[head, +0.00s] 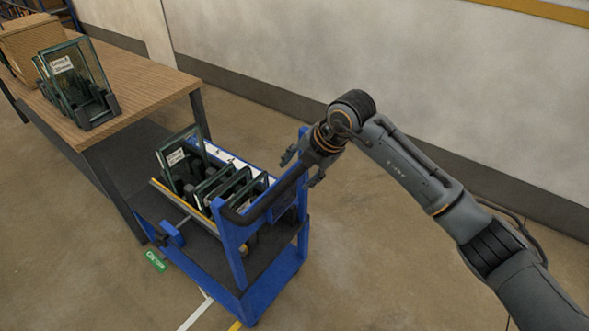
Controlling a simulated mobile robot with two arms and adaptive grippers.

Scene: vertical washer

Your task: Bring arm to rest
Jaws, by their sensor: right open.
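My right arm comes in from the lower right. Its gripper (302,166) is open and empty, beside the right end of the blue cart (231,243), close to the cart's dark handle bar. I cannot tell whether it touches the cart. Dark-framed glass panels (217,186) stand in a row on the cart's top; the left one carries a white label. My left gripper is not in view.
A wooden-topped table (146,82) at the left holds more framed glass panels (80,78) and a cardboard box (30,42). A pale wall (400,60) runs behind. The floor right of the cart is clear.

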